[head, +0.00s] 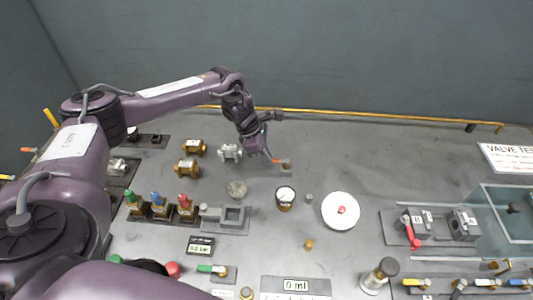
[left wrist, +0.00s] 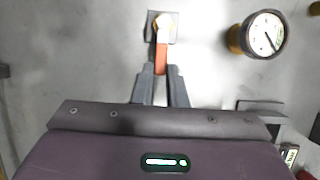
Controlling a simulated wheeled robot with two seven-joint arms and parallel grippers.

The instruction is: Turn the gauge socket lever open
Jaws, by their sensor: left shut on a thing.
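The gauge socket (head: 287,167) is a small grey plate with a brass fitting on the bench, near the middle of the head view. In the left wrist view the socket (left wrist: 163,22) is at top centre. Its red-orange lever (left wrist: 161,60) points from the fitting straight toward my gripper. My left gripper (head: 269,155) reaches down to it from the upper left. In the left wrist view its two dark fingers (left wrist: 161,84) are shut on the lever's free end, hiding the tip. My right gripper is not in view.
A round gauge (head: 285,196) stands close below the socket; it also shows in the left wrist view (left wrist: 265,35). Brass and silver valve fittings (head: 188,168) lie to the left. A white plate (head: 341,211) with a red piece is to the right. The bench behind is mostly clear.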

